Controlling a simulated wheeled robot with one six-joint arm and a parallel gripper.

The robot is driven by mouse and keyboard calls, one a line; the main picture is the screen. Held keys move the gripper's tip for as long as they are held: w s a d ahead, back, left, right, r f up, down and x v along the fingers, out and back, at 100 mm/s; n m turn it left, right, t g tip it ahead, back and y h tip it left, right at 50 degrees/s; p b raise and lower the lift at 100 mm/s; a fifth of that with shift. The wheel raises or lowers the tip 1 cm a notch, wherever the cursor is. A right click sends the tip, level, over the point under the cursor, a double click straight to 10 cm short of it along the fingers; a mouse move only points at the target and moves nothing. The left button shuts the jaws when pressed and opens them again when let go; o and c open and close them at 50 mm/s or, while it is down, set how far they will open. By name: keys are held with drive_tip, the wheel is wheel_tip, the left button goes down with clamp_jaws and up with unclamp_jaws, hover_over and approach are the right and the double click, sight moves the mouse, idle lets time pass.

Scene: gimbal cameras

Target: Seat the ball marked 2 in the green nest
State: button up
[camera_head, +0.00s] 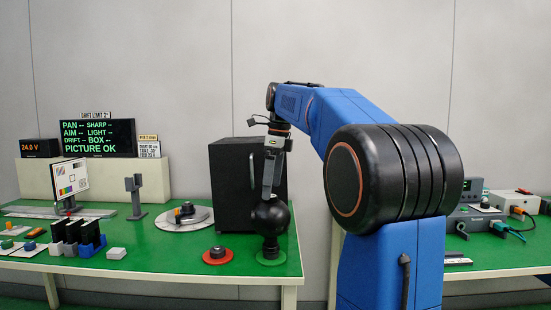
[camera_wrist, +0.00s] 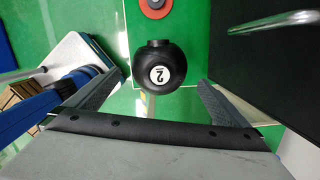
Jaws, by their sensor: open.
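The ball (camera_wrist: 159,68) is black, with a white disc marked 2 and a short black stub at its upper edge in the wrist view. In the head view the black ball (camera_head: 270,217) stands directly above the green nest (camera_head: 262,260), on a dark stem; exact seating cannot be told. The green nest is hidden under the ball in the wrist view. My gripper (camera_head: 269,194) points down at the ball from above. Its fingers (camera_wrist: 156,84) are open, one on each side of the ball, with a visible gap on both sides.
A red nest (camera_head: 217,257) lies left of the green one. A tall black box (camera_head: 230,180) stands close behind. A round pale plate (camera_head: 170,222) with a dark device, a grey stand (camera_head: 136,198) and black-and-blue blocks (camera_head: 85,240) are farther left. The table's front edge is near.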

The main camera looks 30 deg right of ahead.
wheel_tip(320, 180, up, 8)
drive_tip(key=shift+s+d+r, duration=0.2)
drive_tip(key=shift+s+d, duration=0.1)
drive_tip(key=shift+d, duration=0.05)
idle(0.4)
drive_tip(key=s+a+f+n+t, duration=0.2)
drive_tip(key=s+a+f+n, duration=1)
drive_tip(key=s+f+n, duration=0.25)
drive_tip(key=s+a+f+n+t, duration=0.1)
drive_tip(key=s+a+f+n, duration=0.1)
drive_tip(key=s+f+n, duration=0.4)
drive_tip(key=s+a+f+n+h, duration=0.1)
drive_tip(key=s+a+f+n, duration=0.2)
drive_tip(key=f, duration=1.2)
drive_tip(key=s+n, duration=0.3)
drive_tip(key=s, duration=0.2)
drive_tip(key=shift+s+f+t, duration=0.3)
drive_tip(key=shift+s+t, duration=0.05)
drive_tip(key=shift+t, duration=0.05)
drive_tip(key=shift+n, duration=0.25)
drive_tip(key=shift+c, duration=0.3)
